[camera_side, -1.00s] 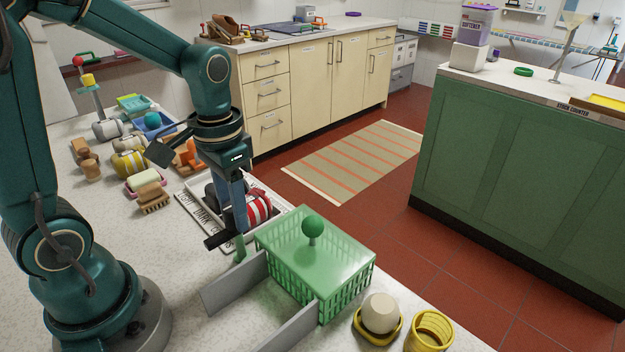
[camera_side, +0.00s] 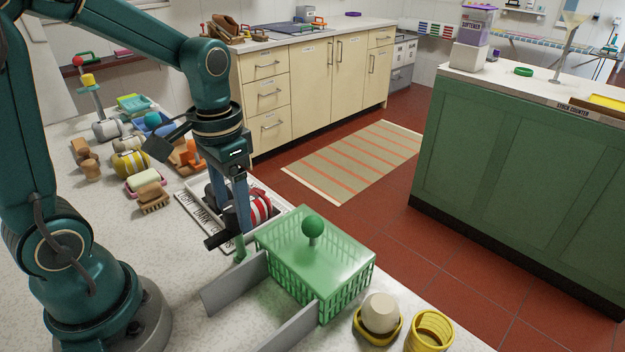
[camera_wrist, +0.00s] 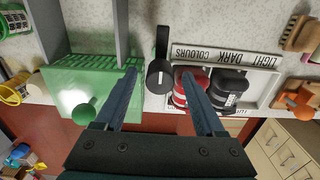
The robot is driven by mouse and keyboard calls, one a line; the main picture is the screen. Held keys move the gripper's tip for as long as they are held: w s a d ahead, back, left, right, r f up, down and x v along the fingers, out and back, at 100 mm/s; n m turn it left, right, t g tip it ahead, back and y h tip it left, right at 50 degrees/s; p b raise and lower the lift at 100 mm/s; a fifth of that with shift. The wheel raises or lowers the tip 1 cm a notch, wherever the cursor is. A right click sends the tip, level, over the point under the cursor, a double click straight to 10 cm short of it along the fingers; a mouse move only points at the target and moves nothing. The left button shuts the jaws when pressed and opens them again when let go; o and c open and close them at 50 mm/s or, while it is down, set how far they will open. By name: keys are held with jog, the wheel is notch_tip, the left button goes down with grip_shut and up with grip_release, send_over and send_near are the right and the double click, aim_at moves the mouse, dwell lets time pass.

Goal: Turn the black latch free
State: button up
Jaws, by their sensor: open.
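The black latch (camera_wrist: 160,68) is a dark bar with a round end, beside the green lidded basket (camera_wrist: 70,85). In the side view the latch (camera_side: 217,240) shows as a dark bar left of the basket (camera_side: 330,262), near a small green post (camera_side: 240,249). My gripper (camera_wrist: 159,75) is open, with the latch between its two blue fingertips in the wrist view. Whether either finger touches it I cannot tell. In the side view my gripper (camera_side: 237,230) points down, its tips close to the latch and partly covering it.
Grey upright panels (camera_side: 235,283) stand before the basket. A cream egg-shaped item (camera_side: 380,312) and a yellow cup (camera_side: 430,330) are at the front right.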

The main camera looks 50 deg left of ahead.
aim_at(233, 206)
jog(key=shift+r, duration=2.2)
jog(key=shift+d+r, duration=0.2)
jog(key=shift+r, duration=0.2)
jog(key=s+d+r+t, duration=0.1)
jog(key=s+d+t, duration=0.3)
jog(key=s+t, duration=0.1)
jog(key=shift+s+r+t, duration=0.2)
jog(key=shift+s+t, duration=0.1)
jog(key=shift+s, duration=0.1)
